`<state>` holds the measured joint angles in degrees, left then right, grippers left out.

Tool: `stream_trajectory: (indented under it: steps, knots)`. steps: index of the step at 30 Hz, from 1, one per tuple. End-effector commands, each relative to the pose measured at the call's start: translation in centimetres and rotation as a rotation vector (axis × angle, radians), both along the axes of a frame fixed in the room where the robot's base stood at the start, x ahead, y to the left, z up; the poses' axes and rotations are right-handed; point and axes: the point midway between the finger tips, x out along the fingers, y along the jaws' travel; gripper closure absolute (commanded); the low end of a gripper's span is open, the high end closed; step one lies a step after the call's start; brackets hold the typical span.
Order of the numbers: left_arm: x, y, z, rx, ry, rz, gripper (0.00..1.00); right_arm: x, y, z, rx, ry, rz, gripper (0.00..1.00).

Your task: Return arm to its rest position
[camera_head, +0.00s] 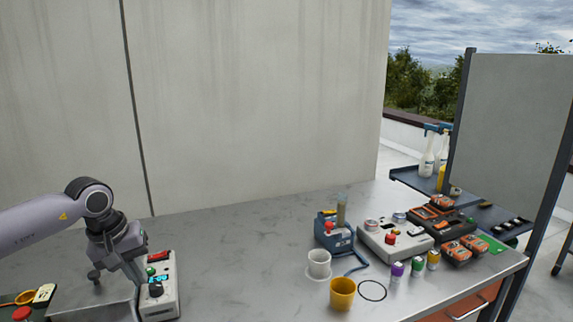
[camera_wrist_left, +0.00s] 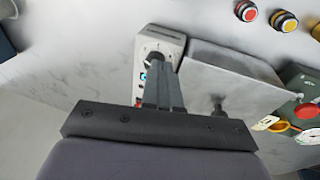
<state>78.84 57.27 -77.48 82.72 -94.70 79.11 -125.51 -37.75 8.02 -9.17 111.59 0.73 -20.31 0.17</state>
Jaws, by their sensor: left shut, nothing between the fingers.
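My left arm comes in from the left in the head view, and its gripper (camera_head: 145,280) points down at a white control box (camera_head: 166,302) with a lit cyan display, a dark knob, and red and green parts on top. In the left wrist view the gripper's fingers (camera_wrist_left: 156,62) are together with nothing between them. They overlap the box (camera_wrist_left: 172,42) near its knob; I cannot tell if they touch it. My right gripper is in neither view.
A grey metal plate or tray (camera_head: 95,312) lies left of the box. At the right of the grey table (camera_head: 240,255) stand a white cup (camera_head: 319,262), a yellow cup (camera_head: 342,293), a blue device (camera_head: 334,238) and several bottles. The table's middle is clear; a wall (camera_head: 250,100) rises behind.

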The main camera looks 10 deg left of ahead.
Motion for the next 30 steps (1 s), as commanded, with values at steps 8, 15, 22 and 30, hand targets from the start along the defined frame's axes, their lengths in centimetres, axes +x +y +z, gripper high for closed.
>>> stream_trajectory:
  steps: [8, 15, 22, 30]
  knots:
    - [-1.2, -19.4, -1.9, -0.680, 0.022, 0.154, 1.00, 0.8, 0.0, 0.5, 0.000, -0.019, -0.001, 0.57]
    - [-4.1, -30.4, 2.9, -1.362, 0.302, 0.517, 1.00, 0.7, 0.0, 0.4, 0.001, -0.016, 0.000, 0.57]
    - [-4.6, -31.6, 7.6, -1.928, 0.751, 1.027, 1.00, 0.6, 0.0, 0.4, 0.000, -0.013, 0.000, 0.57]
    - [-4.0, -25.2, 5.4, 2.159, -1.250, -1.610, 1.00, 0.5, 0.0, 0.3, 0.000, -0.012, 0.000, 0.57]
